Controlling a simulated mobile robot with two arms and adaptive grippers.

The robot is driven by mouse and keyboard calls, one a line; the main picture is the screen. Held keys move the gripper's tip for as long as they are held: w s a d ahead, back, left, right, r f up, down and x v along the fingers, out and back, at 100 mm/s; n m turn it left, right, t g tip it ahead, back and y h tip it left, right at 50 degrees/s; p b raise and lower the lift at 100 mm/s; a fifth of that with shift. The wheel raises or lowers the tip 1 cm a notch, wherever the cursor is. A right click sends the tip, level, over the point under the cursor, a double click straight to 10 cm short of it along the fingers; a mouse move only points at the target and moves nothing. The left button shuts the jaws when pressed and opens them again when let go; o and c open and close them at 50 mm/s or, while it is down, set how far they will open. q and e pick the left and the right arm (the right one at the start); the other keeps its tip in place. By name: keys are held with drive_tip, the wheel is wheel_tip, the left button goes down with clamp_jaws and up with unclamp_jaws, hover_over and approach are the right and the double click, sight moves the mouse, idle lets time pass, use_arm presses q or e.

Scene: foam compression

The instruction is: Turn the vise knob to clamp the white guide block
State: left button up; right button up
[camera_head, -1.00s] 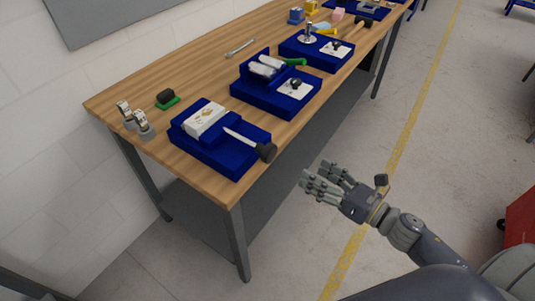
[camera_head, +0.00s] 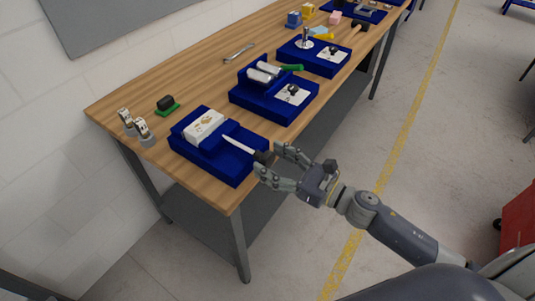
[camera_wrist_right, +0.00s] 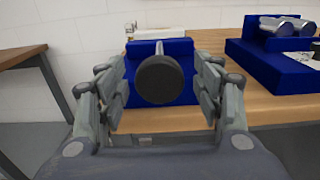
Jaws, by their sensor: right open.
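The blue vise (camera_head: 222,170) sits near the table's front corner in the head view, and its blue body also shows in the right wrist view (camera_wrist_right: 186,92). The white guide block (camera_head: 204,126) rests in its back part; a sliver shows in the wrist view (camera_wrist_right: 143,32). A silver screw (camera_head: 238,145) runs toward the black round knob (camera_head: 264,157), seen face-on in the wrist view (camera_wrist_right: 159,80). My right gripper (camera_head: 268,163) is open, its fingers on either side of the knob; I cannot tell whether they touch it. My left gripper is not in view.
Another blue fixture with silver cylinders (camera_head: 272,102) stands behind the vise. A green base with a dark block (camera_head: 167,104) and two small metal clamps (camera_head: 135,124) lie left. A wrench (camera_head: 238,53) lies farther back. Floor is clear in front.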

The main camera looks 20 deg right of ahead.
drive_tip(key=shift+w+a, duration=0.5)
drive_tip(key=shift+w, duration=0.05)
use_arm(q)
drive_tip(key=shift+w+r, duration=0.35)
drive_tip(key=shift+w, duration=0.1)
use_arm(e)
drive_tip(key=shift+w, duration=0.15)
drive_tip(key=c, duration=1)
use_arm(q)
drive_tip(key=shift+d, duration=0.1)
use_arm(e)
drive_tip(key=shift+m, duration=0.4)
